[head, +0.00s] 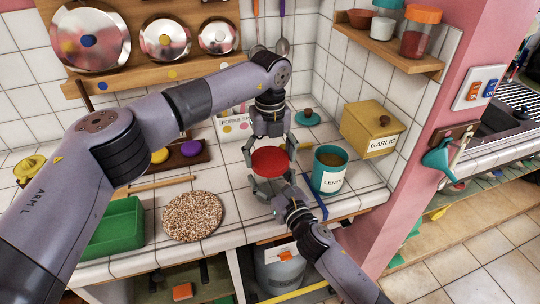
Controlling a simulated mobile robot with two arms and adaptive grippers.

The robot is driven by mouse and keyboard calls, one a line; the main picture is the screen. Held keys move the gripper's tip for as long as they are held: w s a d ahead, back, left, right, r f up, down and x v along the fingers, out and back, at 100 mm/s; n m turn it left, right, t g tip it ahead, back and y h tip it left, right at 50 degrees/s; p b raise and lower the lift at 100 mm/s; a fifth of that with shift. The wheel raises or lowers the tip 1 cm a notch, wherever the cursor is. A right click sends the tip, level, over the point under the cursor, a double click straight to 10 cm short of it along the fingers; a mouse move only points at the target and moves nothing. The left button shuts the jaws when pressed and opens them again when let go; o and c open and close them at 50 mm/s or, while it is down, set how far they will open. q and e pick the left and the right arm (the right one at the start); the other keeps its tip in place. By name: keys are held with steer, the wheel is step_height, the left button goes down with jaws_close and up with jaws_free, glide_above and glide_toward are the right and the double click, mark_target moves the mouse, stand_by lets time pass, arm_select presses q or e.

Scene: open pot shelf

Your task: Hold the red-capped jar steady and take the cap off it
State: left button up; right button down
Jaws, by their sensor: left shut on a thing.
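The red cap (270,161) shows as a wide red disc near the front edge of the tiled counter. My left gripper (271,154) points straight down from above, with its fingers shut on opposite sides of the red cap. The jar's body under the cap is mostly hidden by the cap and the grippers. My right gripper (278,186) comes in from the front edge, low, just below the cap where the jar is. Its fingers are partly hidden, and I cannot tell whether they touch the jar.
A teal LENTILS tin (330,171) stands close on the right, with a yellow GARLIC box (372,130) behind it. A round speckled mat (192,216) and a green tray (117,231) lie to the left. A wall shelf (390,45) holds jars at upper right.

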mark_target(270, 158)
arm_select(q)
steer(key=shift+r, duration=1.95)
arm_select(e)
steer(key=shift+c, duration=1)
jaws_free()
